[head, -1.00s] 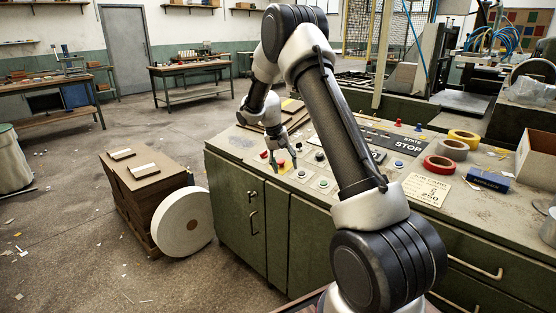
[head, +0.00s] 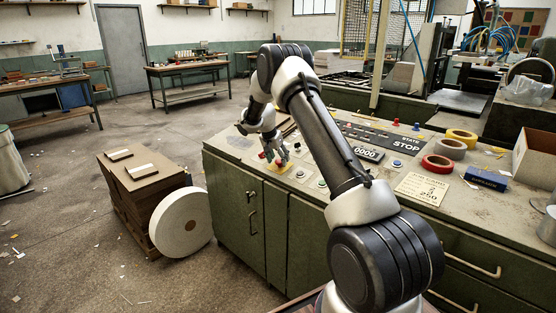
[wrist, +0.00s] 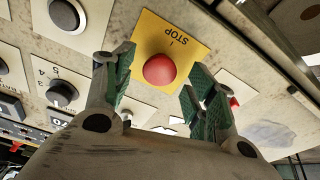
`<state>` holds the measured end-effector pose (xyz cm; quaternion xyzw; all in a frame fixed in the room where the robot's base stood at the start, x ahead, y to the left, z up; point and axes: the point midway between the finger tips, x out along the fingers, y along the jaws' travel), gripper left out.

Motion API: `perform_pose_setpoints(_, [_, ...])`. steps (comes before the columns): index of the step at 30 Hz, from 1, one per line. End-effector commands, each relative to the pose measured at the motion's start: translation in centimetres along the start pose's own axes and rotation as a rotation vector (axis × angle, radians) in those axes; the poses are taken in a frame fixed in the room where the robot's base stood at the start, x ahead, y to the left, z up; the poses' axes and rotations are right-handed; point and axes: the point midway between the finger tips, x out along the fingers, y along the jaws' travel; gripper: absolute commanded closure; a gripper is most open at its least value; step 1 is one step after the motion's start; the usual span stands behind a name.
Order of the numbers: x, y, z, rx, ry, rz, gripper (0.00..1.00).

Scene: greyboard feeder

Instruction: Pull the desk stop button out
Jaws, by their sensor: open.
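The desk stop button is a red mushroom button (wrist: 160,70) on a yellow plate marked STOP (wrist: 181,36). In the wrist view it sits between and beyond the two green-padded fingers of my gripper (wrist: 160,98), which are open with bare space between them. I see no finger touching the button. In the head view my gripper (head: 276,163) is over the left part of the desk, at the yellow plate (head: 279,167), and it hides most of the button there.
The green control desk (head: 300,235) also carries dials, other buttons, a counter (head: 367,154) and a STATE STOP display (head: 408,144). Tape rolls (head: 438,164), a blue box (head: 487,179) and a job card (head: 422,187) lie to the right. Another red control (wrist: 233,102) is beside the right finger.

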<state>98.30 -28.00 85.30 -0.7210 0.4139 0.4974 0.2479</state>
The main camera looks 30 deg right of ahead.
Motion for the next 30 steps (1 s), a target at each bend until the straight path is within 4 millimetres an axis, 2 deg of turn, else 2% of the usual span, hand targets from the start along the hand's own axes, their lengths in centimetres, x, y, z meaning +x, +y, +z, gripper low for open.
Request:
perform_pose_setpoints(9, [0.5,0.0,0.0,-0.001,0.0,0.0,0.44])
perform_pose_setpoints(11, [0.5,0.0,0.0,-0.001,0.0,0.0,0.53])
perform_pose_setpoints(18, [0.5,0.0,0.0,-0.001,0.0,0.0,0.97])
perform_pose_setpoints(19, [0.5,0.0,0.0,-0.001,0.0,0.0,1.0])
perform_pose_setpoints(30, [-0.8,0.0,-0.2,-0.001,0.001,0.0,1.0])
